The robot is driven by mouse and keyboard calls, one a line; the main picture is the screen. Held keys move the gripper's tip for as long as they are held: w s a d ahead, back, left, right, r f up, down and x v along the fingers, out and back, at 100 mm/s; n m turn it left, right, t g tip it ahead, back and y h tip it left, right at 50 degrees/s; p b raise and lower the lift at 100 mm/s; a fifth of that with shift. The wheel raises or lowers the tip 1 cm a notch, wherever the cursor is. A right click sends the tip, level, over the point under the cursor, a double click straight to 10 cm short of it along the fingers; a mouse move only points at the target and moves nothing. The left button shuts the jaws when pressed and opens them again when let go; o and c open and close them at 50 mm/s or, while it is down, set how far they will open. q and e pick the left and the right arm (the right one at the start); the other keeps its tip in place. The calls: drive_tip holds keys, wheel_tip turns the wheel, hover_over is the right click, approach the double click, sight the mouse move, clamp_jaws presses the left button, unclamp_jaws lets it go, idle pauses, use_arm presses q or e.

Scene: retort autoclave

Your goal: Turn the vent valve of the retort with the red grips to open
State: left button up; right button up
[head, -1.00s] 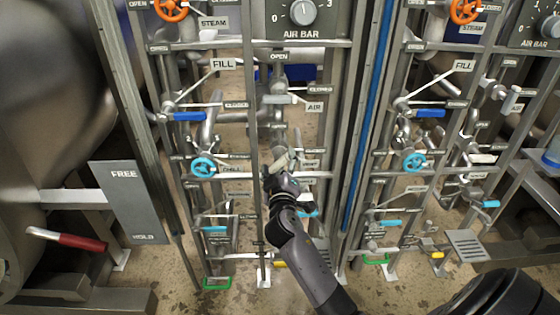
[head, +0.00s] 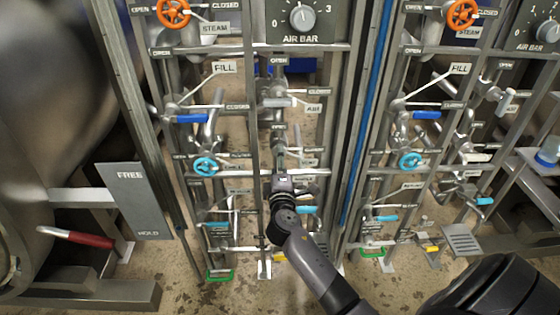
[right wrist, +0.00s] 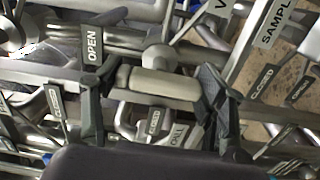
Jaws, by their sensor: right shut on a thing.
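My right gripper (head: 281,168) is at a valve on the middle pipe stand of the left retort, and hides most of that valve in the head view. In the right wrist view my right gripper (right wrist: 155,85) has a finger at each end of a pale grey valve grip (right wrist: 165,85) and is shut on it. An OPEN plate (right wrist: 92,45) stands by the left finger and a CLOSED plate (right wrist: 262,81) beyond the right finger. A plate starting with V (right wrist: 222,8) is cut off at the top. A red grip (head: 78,238) is on the left retort's lever. My left gripper is not in view.
A FREE/HOLD plate (head: 133,200) stands beside the red grip. Around the gripper are a light-blue handwheel (head: 206,166), a blue lever (head: 191,118) and a grey AIR lever (head: 279,102). Upright frame posts (head: 252,110) flank the valve closely. A similar stand is at right.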

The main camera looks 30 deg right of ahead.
use_arm(q)
drive_tip(key=shift+s+f, duration=0.25)
use_arm(e)
drive_tip(key=shift+n, duration=0.3)
drive_tip(key=o, duration=1.2)
drive_tip(key=shift+c, duration=0.2)
drive_tip(key=shift+s+a, duration=0.1)
drive_tip(key=v, duration=1.1)
drive_tip(key=shift+s, duration=0.35)
drive_tip(key=shift+a, duration=0.1)
